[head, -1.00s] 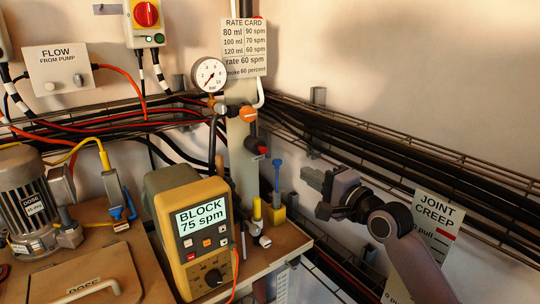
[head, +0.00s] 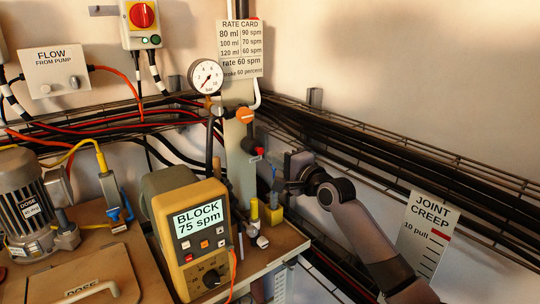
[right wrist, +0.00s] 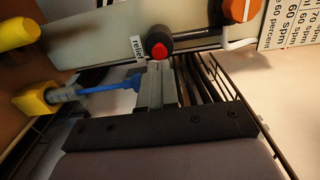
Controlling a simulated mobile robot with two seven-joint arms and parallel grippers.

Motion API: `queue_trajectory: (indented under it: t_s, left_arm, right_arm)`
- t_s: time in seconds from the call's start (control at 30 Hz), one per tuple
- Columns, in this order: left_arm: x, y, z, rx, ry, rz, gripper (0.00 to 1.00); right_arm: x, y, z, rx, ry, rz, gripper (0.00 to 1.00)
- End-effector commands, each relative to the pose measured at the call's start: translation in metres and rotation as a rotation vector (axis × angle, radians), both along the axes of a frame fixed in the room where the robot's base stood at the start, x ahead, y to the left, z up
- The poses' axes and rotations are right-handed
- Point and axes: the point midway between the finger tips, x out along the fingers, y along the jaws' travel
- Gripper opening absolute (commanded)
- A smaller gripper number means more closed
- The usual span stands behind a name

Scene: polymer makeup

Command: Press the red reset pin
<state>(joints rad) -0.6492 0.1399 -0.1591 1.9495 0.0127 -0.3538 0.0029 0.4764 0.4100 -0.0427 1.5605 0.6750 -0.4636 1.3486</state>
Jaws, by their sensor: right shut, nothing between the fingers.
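The red reset pin (right wrist: 159,50) shows in the right wrist view as a round red end in a black collar, beside a white tag reading "relief" (right wrist: 138,47). In the head view the red pin (head: 259,152) is small, on the grey post below the orange knob. My right gripper (head: 281,184) is shut and empty, just right of the post and below the pin. In the right wrist view its fingertips (right wrist: 155,68) point at the pin, close below it. Whether they touch cannot be told. My left gripper is not in view.
A blue-handled rod (right wrist: 105,84) in a yellow block (right wrist: 38,102) stands close beside the fingers. An orange knob (head: 245,116) and a pressure gauge (head: 205,76) sit above. Cable trays (head: 400,180) run along the right wall. A yellow controller (head: 195,240) reads "BLOCK 75 spm".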

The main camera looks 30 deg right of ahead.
Motion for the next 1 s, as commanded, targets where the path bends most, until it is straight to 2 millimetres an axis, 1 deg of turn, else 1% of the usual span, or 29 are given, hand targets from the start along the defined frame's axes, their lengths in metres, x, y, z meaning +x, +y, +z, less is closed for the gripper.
queue_trajectory:
  t_s: [0.03, 0.1, 0.3, 0.77, 0.87, 1.0]
  left_arm:
    - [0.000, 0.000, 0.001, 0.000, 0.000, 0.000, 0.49]
    - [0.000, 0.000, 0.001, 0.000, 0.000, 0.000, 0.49]
    - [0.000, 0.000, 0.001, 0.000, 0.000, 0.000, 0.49]
    - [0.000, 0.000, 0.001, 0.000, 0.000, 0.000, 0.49]
    - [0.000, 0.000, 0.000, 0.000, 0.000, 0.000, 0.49]
    - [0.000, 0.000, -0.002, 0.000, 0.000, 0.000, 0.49]
  right_arm:
    - [0.006, 0.001, 0.001, 0.000, 0.000, 0.000, 0.00]
    - [0.013, 0.002, 0.001, -0.001, 0.000, 0.000, 0.00]
    - [0.025, 0.004, 0.000, -0.001, 0.000, 0.000, 0.00]
    - [0.028, 0.004, 0.000, 0.000, 0.000, 0.000, 0.00]
    - [0.032, 0.005, 0.000, 0.002, -0.001, 0.000, 0.00]
    - [0.042, 0.006, 0.000, 0.002, -0.001, 0.000, 0.00]
